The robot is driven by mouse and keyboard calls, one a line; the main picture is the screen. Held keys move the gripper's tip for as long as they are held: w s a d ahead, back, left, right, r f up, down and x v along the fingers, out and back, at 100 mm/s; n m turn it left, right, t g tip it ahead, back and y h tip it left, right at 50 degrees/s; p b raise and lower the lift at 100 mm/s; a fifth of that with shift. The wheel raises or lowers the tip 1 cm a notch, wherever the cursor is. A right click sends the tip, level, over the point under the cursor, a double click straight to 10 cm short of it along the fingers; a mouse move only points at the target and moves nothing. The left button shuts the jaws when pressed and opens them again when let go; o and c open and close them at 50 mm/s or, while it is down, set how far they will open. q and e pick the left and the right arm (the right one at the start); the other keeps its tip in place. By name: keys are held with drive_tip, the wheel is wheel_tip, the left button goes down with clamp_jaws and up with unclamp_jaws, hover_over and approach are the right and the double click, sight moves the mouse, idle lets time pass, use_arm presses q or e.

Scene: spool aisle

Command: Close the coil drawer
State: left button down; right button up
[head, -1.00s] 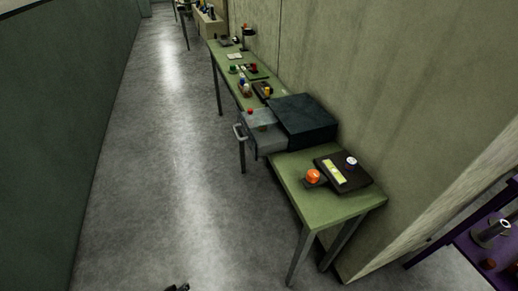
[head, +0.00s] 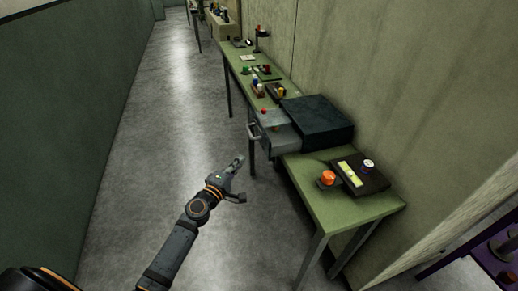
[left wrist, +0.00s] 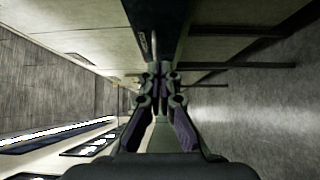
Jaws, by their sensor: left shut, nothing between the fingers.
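The coil drawer (head: 284,138) is a grey drawer standing open, pulled out to the left of a dark box-shaped cabinet (head: 322,119) on the green bench. Its pale bar handle (head: 253,133) is on its left-hand front. A small reddish thing shows inside it, too small to make out. My left gripper (head: 239,160) is shut and empty, pointing up toward the drawer, apart from the handle and below it in the picture. In the left wrist view its fingers (left wrist: 160,78) are together, with a dark surface beyond them. My right gripper is not in view.
The green bench (head: 345,208) runs along the wall. An orange round thing (head: 328,177) and a dark tray (head: 360,181) are on its near end. Small items stand farther along. A purple shelf (head: 480,268) is at lower right. The grey aisle floor (head: 150,150) is clear.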

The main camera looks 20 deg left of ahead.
use_arm(q)
approach(263, 143)
drive_tip(key=w+a, duration=0.2)
drive_tip(key=w, duration=0.1)
drive_tip(key=shift+w+d+p, duration=0.25)
drive_tip(key=shift+w+d, duration=0.35)
drive_tip(key=shift+d, duration=0.2)
drive_tip(key=shift+w+d+p, duration=0.2)
drive_tip(key=shift+w+d, duration=0.35)
drive_tip(key=shift+d, duration=0.3)
